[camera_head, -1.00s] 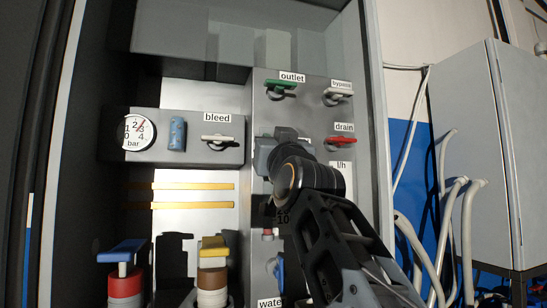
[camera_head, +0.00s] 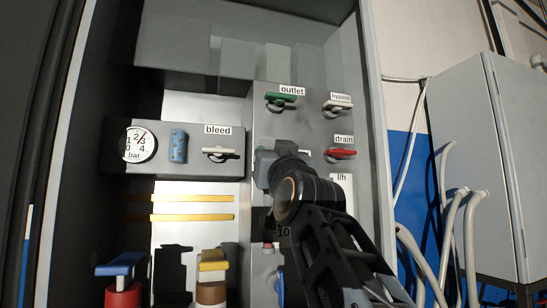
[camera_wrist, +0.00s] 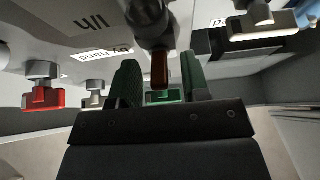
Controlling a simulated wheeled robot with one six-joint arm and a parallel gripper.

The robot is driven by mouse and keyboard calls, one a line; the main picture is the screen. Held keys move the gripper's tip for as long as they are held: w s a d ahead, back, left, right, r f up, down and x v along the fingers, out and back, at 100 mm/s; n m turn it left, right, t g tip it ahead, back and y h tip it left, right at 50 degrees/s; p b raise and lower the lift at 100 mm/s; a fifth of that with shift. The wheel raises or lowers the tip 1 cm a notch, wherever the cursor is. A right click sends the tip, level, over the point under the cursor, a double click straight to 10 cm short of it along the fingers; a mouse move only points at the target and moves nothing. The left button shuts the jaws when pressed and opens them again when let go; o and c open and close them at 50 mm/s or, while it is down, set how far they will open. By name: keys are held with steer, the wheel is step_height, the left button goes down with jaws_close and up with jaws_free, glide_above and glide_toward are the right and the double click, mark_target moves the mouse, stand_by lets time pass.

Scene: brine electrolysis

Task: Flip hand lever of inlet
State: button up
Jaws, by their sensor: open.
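In the wrist view, my gripper (camera_wrist: 160,78) is open, with a dark finger on each side. A dark round stem with a brown bar-shaped handle (camera_wrist: 160,70) reaches down between the fingers, with gaps showing on both sides. No inlet label is readable, so I cannot confirm that this is the inlet lever. In the head view, my gripper (camera_head: 284,158) is in front of the panel (camera_head: 312,122), left of the drain lever, and covers whatever is behind it.
Nearby are the green outlet lever (camera_head: 279,98), the pale bypass lever (camera_head: 337,106), the red drain lever (camera_head: 341,153) and the white bleed lever (camera_head: 218,151). A pressure gauge (camera_head: 140,144) is at left. A grey cabinet (camera_head: 475,160) with pipes stands at right.

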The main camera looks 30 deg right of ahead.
steer(key=b+v, duration=0.9)
steer(key=v, duration=0.4)
steer(key=shift+s+f, duration=0.2)
steer(key=shift+s, duration=0.15)
steer(key=shift+a+r, duration=0.1)
steer(key=shift+a, duration=0.05)
